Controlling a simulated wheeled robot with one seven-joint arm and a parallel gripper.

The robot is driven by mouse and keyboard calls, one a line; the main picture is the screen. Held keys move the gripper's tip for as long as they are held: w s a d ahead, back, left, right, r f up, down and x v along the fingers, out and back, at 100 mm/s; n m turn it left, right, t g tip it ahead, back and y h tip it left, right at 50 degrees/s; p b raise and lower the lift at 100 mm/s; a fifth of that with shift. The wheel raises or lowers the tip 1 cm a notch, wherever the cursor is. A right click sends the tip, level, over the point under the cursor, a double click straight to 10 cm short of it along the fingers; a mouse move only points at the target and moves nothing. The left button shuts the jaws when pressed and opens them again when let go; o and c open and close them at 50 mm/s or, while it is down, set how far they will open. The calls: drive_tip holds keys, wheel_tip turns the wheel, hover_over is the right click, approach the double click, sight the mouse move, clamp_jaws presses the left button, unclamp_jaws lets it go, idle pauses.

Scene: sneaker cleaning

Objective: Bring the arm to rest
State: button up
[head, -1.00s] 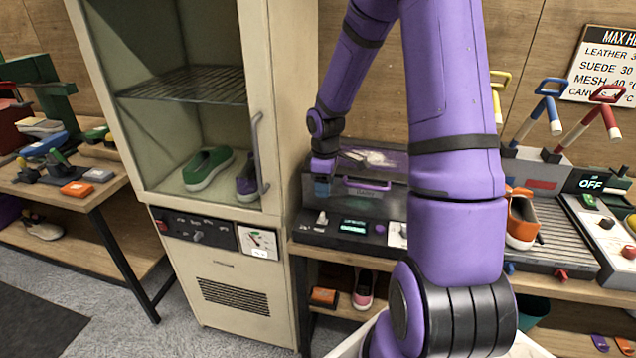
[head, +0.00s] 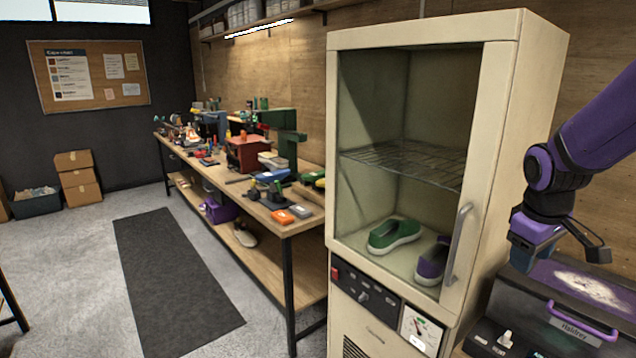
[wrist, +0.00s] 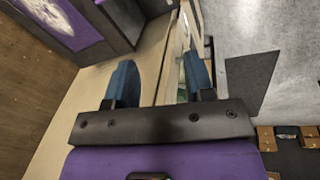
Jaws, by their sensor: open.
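My purple arm reaches in from the right of the head view. My gripper (head: 535,243) hangs beside the right side of the cream drying cabinet (head: 536,100), above the grey and purple machine. In the wrist view my gripper (wrist: 158,85) shows two blue fingers held apart, with nothing between them.
The grey and purple machine (head: 570,320) stands right of the cabinet, close below my gripper. A long workbench (head: 310,208) with tools stands to the left. A dark mat (head: 175,280) lies on clear floor. Boxes (head: 76,178) sit at the far left.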

drive_tip(key=s+a+r+m+t, duration=0.1)
drive_tip(key=s+a+r, duration=0.2)
drive_tip(key=s, duration=0.3)
drive_tip(key=s+a+r+m+t+y, duration=0.1)
drive_tip(key=s+a+r+m, duration=0.1)
drive_tip(key=s+r, duration=0.3)
drive_tip(key=s+a+r+m+t, duration=0.1)
drive_tip(key=s+a+r, duration=0.3)
drive_tip(key=s, duration=0.3)
drive_tip(key=shift+y, duration=0.3)
